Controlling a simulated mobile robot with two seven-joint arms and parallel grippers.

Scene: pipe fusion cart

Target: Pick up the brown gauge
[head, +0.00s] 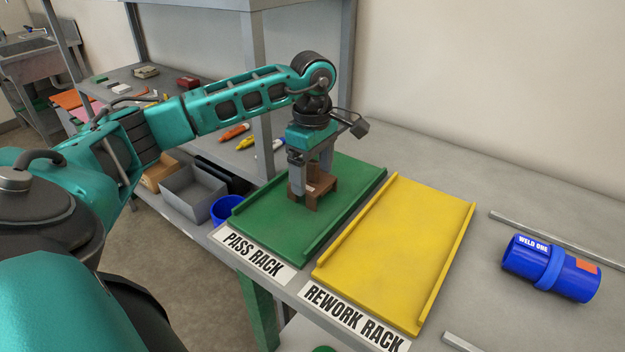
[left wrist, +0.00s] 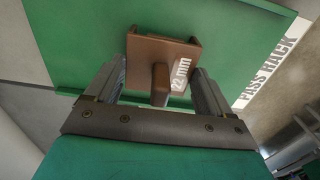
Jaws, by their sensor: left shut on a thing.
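The brown gauge (head: 319,188) is at the green pass rack (head: 265,219), near its upper middle. My left gripper (head: 309,176) comes down over it from above and is shut on it. In the left wrist view the brown gauge (left wrist: 161,66) sits between the two fingers, with "22 mm" printed in white on it. The green rack lies under it in that view. I cannot tell whether the gauge touches the rack or hangs just above it. My right gripper is not in view.
The yellow rework rack (head: 395,250) is empty. A blue pipe marked "WELD ONE" (head: 550,266) lies to its right between metal strips. A shelf post (head: 257,80) stands close behind my left arm. Markers, a grey bin (head: 192,190) and a blue cup (head: 226,209) are at the left.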

